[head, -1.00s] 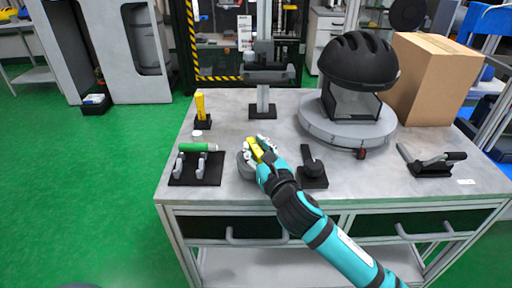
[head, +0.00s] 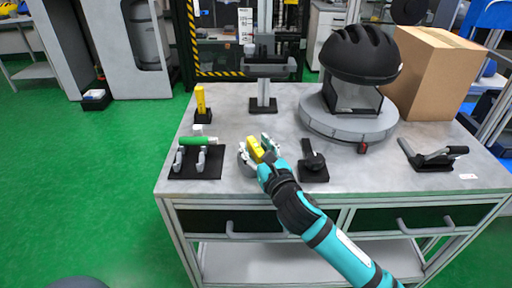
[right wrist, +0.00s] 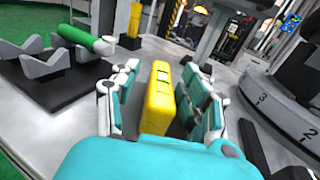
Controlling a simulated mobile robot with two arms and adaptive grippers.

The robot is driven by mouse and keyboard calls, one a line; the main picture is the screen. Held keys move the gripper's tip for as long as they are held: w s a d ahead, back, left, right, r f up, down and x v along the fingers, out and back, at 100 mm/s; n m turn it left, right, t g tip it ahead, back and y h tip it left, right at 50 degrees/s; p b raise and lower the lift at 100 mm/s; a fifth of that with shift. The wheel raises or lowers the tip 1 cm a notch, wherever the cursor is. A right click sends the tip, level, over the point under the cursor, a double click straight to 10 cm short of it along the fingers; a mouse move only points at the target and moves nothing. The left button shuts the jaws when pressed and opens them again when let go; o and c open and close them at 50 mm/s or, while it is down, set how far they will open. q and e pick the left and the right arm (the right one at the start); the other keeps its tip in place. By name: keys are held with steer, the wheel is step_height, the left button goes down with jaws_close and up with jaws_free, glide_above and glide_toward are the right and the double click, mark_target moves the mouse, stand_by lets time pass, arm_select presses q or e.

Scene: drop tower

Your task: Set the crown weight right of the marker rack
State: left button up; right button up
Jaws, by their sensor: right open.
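In the right wrist view the yellow grip (right wrist: 158,100) stands between the spread fingers, with gaps visible on both sides. My left gripper is not in view.
A black holder (head: 313,168) stands close to the right of my gripper. Behind are a grey press stand (head: 263,104) and a helmet (head: 360,55) on a round turntable (head: 348,122). A yellow block (head: 200,98) is at the back left; a toggle clamp (head: 432,158) lies right.

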steer(key=shift+s+r, duration=0.1)
steer(key=shift+r, duration=0.05)
arm_select(q)
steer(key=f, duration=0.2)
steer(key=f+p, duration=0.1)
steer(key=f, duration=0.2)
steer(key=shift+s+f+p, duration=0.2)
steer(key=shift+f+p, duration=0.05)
steer(key=shift+p, duration=0.05)
arm_select(e)
steer(key=v, duration=1.1)
steer(key=shift+s, duration=0.4)
steer(key=shift+d, duration=0.15)
